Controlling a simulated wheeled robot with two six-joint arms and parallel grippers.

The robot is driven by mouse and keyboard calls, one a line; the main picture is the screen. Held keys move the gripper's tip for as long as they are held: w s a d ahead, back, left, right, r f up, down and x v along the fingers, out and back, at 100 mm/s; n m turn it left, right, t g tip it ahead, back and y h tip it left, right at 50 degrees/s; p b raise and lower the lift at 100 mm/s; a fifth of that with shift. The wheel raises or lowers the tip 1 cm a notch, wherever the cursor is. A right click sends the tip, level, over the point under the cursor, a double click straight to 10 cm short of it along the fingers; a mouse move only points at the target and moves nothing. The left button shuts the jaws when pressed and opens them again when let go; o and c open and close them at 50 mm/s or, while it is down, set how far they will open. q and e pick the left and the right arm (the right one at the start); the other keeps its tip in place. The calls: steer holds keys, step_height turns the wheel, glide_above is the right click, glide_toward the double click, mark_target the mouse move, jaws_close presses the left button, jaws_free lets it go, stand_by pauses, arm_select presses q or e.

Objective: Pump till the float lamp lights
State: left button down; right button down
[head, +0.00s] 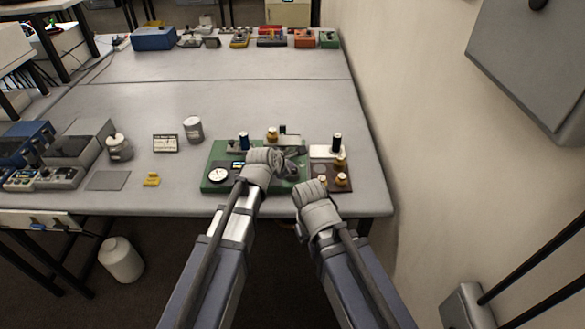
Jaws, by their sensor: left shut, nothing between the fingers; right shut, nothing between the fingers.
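A green board (215,187) lies near the table's front edge. It carries a white round dial (218,175), a small lit display (238,164), a dark upright knob (244,140) and a brass knob (272,133). A brown board (343,187) with brass knobs adjoins it on the right, with a black-topped post (336,140) behind. My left gripper (291,160) is shut and empty over the green board's middle, hiding part of it. My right gripper (311,188) is shut and empty lower right, its fingertips mostly hidden by its wrist. I cannot pick out the float lamp or whether it is lit.
A grey canister (193,130), a lidded jar (119,147), a small card display (166,143) and a yellow piece (151,179) stand to the left. Devices line the far table edge. A wall (400,90) rises close on the right. The table's middle behind the boards is clear.

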stand_by(0.4)
arm_select(q)
steer(key=shift+r+p, duration=1.2)
steer(key=shift+p, duration=0.05)
step_height(320, 180, up, 5)
steer(key=p, duration=0.5)
stand_by(2.5)
